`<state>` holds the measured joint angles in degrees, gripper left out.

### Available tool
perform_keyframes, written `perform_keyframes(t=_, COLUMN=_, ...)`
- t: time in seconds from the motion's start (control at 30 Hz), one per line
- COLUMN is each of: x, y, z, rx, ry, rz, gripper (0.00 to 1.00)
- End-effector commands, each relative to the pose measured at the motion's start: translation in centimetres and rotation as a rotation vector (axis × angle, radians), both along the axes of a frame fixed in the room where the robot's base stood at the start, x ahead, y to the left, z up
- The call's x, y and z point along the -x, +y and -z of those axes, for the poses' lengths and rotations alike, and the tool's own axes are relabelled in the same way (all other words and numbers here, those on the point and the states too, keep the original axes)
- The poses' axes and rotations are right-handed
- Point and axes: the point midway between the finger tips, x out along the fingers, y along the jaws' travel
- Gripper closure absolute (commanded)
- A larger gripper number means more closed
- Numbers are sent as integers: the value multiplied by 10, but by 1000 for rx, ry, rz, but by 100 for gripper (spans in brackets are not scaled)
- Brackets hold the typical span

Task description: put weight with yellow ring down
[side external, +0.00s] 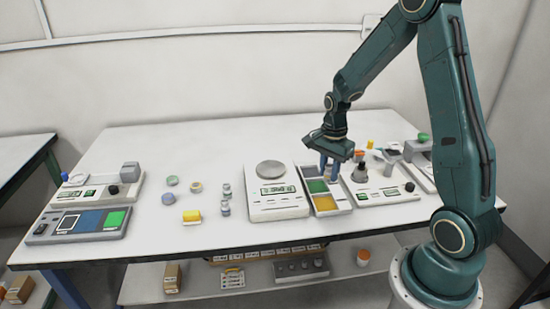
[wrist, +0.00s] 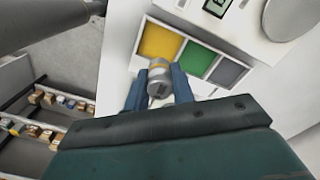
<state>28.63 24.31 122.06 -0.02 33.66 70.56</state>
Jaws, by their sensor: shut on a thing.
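The weight with the yellow ring (wrist: 159,78) is a small grey metal cylinder with a yellow band. My gripper (wrist: 158,88) is shut on it, with a blue finger on each side. In the side external view my gripper (side external: 329,170) hangs over the back right part of the sorting tray, and I cannot make out the weight there. The tray (side external: 344,203) has a grey compartment at the back, a green one in the middle and a yellow one in front.
A white balance (side external: 278,202) with a round pan stands left of the tray. Another device (side external: 385,192) stands close on its right. The table's front middle is clear.

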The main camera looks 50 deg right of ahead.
Motion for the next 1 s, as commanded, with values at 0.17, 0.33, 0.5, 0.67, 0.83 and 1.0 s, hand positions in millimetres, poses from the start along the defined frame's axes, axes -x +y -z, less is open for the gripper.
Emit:
perform_keyframes(t=0.17, x=1, y=0, z=31, rx=-1, ry=3, rz=0, gripper=100)
perform_keyframes(t=0.33, x=0, y=0, z=49, rx=-1, ry=2, rz=0, gripper=100)
perform_keyframes(t=0.5, x=0, y=0, z=54, rx=0, ry=-1, rz=0, gripper=100)
perform_keyframes(t=0.67, x=0, y=0, z=56, rx=0, ry=0, rz=0, gripper=100)
perform_keyframes(t=0.83, x=0, y=0, z=68, rx=-1, ry=1, rz=0, gripper=100)
perform_keyframes(t=1.0, x=0, y=0, z=85, rx=-1, ry=2, rz=0, gripper=100)
